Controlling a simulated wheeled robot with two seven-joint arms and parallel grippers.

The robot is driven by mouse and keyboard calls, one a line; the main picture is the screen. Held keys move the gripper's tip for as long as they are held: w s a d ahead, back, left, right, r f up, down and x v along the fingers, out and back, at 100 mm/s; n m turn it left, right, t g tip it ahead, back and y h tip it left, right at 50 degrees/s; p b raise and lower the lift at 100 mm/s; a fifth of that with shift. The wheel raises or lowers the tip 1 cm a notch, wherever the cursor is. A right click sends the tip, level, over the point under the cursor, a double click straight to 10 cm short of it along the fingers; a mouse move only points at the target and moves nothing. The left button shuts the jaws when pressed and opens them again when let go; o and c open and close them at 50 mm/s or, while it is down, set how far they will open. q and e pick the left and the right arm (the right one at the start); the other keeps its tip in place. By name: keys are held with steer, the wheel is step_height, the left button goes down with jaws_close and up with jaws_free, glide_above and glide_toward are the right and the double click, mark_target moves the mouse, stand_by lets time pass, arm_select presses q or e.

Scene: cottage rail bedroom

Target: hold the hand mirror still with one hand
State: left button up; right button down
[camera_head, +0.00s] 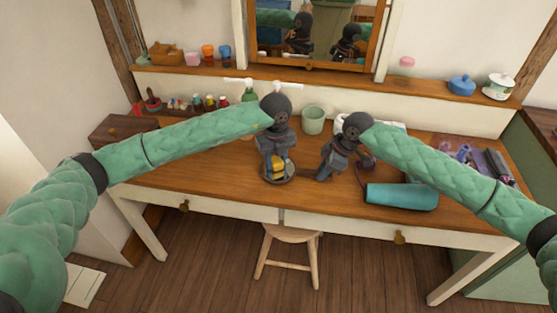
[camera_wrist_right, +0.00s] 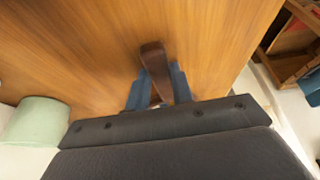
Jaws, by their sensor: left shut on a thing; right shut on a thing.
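The hand mirror (camera_head: 281,181) has a round dark-rimmed head over the desk near its middle, with its handle toward the right. My right gripper (camera_head: 325,169) is shut on the dark brown handle, which shows between its blue fingers in the right wrist view (camera_wrist_right: 153,60). My left gripper (camera_head: 276,160) is shut on a small yellow block (camera_head: 278,165), just over the mirror's face. I cannot tell whether the block touches the glass. The fingers and block hide part of the mirror.
The wooden desk (camera_head: 225,182) is clear at front left. A pale green cup (camera_head: 313,121) stands behind the grippers. Small bottles (camera_head: 210,103) stand at back left. A stool (camera_head: 290,233) stands below the desk.

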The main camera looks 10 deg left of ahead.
arm_select(q)
steer(key=shift+r, duration=0.2)
steer(key=shift+r, duration=2.85)
steer(key=shift+r, duration=0.15)
steer(key=shift+r, duration=1.35)
arm_select(e)
steer(key=c, duration=1.1)
jaws_free()
steer(key=shift+d+r, duration=0.1)
